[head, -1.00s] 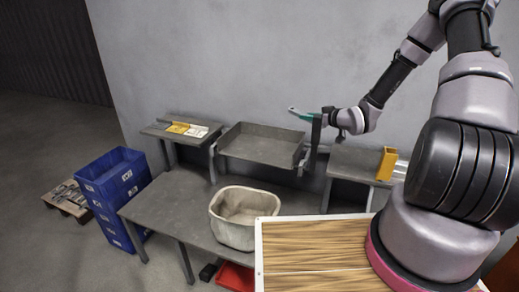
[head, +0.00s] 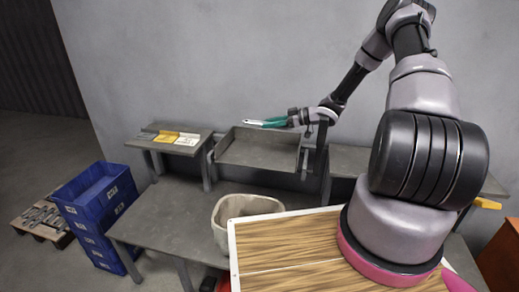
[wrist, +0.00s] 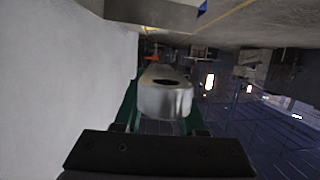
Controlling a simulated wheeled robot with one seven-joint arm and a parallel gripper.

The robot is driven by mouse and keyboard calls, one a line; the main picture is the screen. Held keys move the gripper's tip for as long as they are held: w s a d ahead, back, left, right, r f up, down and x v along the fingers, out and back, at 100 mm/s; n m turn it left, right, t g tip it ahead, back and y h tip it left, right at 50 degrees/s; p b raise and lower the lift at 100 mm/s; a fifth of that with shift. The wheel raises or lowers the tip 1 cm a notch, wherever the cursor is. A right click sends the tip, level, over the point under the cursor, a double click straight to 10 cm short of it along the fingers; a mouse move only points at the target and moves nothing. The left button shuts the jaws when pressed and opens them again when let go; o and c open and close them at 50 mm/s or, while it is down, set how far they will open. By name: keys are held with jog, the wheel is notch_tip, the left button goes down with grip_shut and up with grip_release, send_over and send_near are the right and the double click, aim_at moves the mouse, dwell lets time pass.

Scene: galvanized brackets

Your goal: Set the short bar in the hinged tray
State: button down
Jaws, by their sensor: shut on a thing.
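My gripper (head: 268,123), with green fingers, is shut on the short bar (head: 252,122). In the wrist view the bar (wrist: 163,98) is a pale grey metal piece with a rounded end and a dark hole, between the green fingers. In the head view only its light tip shows past the fingers. The hinged tray (head: 257,153) is a grey, shallow, walled tray on the raised shelf behind the bench. Its visible floor looks empty. My gripper shows at the tray's back edge, pointing left; its height above the tray is hard to tell.
A left shelf (head: 160,140) holds yellow and white pieces (head: 178,138). A dark upright post (head: 321,150) stands just right of the tray. A cream bin (head: 228,212) sits on the bench (head: 165,215). Blue crates (head: 97,195) are stacked at left. The bench's left part is clear.

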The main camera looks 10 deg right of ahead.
notch_tip(320, 180, down, 8)
jog(key=shift+f, duration=0.25)
jog(key=shift+f, duration=0.6)
jog(key=shift+c, duration=2.4)
grip_release()
